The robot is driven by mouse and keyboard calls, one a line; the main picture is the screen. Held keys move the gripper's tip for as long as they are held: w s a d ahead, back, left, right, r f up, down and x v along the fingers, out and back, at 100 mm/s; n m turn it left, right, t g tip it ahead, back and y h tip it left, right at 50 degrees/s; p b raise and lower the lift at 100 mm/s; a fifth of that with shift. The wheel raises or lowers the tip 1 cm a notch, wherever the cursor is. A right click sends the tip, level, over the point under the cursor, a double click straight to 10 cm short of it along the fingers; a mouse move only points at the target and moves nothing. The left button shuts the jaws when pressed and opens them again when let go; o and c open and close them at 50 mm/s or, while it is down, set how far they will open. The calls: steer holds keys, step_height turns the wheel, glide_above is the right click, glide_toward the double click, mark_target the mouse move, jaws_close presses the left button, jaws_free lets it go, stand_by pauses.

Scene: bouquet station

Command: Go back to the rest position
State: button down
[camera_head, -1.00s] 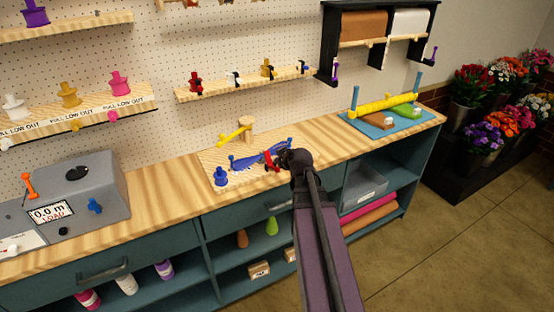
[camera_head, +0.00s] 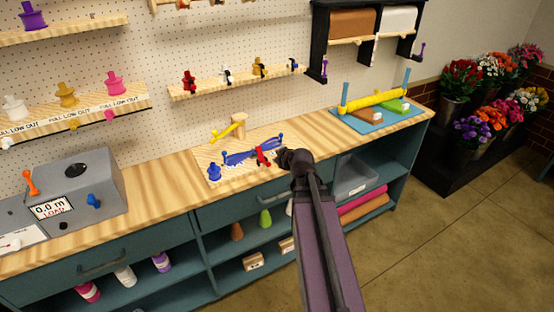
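My arm reaches up from the bottom of the view, and its dark end with my gripper (camera_head: 289,158) is at the front right of the wooden board (camera_head: 206,157). The fingers are small and dark, so I cannot tell whether they are open or shut. A red piece (camera_head: 263,156) stands on the board just left of my gripper, with a narrow gap seeming to part them. A blue curved piece (camera_head: 240,157) with upright pegs and a blue spool (camera_head: 214,172) are also on the board. A yellow lever on a wooden post (camera_head: 239,122) is at its back.
A grey machine (camera_head: 95,178) with a display stands at the left of the counter. A blue mat (camera_head: 372,124) with a yellow roller (camera_head: 378,101) is at the right. Shelves with spools line the pegboard. Bare counter (camera_head: 160,190) lies between machine and board.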

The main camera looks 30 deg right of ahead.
steer(key=s+a+f+g, duration=0.2)
steer(key=s+a+g, duration=0.1)
steer(key=a, duration=0.4)
steer(key=s+a+f+m+g, duration=0.1)
steer(key=s+a+f+g, duration=0.2)
steer(key=s+a, duration=0.3)
steer(key=s+a+f+m+g, duration=0.1)
steer(key=s+a+f+g, duration=0.2)
steer(key=a, duration=0.7)
steer(key=shift+s+g+y, duration=0.3)
steer(key=shift+s+g, duration=0.65)
steer(key=shift+g, duration=0.05)
